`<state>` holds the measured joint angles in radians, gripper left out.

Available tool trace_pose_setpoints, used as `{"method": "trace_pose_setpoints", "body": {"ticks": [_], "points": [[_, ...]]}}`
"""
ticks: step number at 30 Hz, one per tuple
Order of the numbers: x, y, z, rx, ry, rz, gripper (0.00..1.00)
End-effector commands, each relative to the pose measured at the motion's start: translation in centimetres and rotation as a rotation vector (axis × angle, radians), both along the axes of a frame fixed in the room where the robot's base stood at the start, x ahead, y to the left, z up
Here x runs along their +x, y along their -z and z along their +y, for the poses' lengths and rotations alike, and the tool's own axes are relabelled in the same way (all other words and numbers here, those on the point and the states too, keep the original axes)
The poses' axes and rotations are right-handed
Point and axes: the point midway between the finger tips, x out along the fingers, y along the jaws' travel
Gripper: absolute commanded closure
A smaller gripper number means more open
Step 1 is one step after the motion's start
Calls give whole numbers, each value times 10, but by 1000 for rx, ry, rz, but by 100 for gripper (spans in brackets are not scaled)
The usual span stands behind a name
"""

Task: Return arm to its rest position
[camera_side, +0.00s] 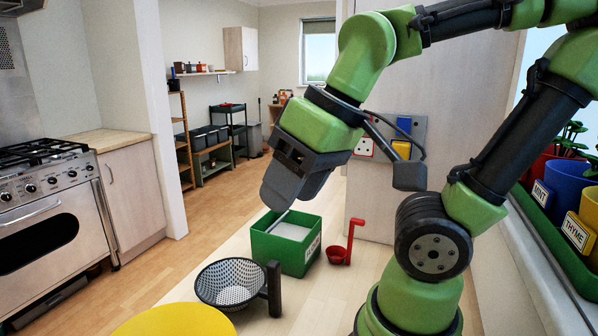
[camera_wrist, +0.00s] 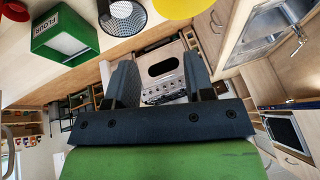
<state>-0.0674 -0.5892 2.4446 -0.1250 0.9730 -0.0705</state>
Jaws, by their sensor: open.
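My gripper (camera_side: 283,196) is raised above the worktop in the side view, tilted down to the left. In that picture its fingers overlap the space above the green flour box (camera_side: 266,247). The wrist view shows the two dark fingers of my gripper (camera_wrist: 160,75) spread apart with nothing between them. The flour box (camera_wrist: 48,43) is at the upper left there, apart from the fingers. My arm is bent, with its base at the lower right of the side view.
A black-and-white sieve (camera_side: 230,290) stands left of my base. A red scoop (camera_side: 338,254) is beside the flour box. A yellow round item (camera_side: 175,322) is at the front edge. Potted herbs (camera_side: 565,190) line the right. A range cooker (camera_side: 60,215) stands left.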

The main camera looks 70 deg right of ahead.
Motion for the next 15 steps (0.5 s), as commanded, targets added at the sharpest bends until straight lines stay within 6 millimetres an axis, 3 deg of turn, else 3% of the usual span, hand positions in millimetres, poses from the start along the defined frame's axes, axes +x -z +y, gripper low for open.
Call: {"method": "trace_pose_setpoints", "body": {"ticks": [6,15], "points": [[-7,-14,0,122,139,-150,52],[-7,-15,1,130,146,-156,52]]}}
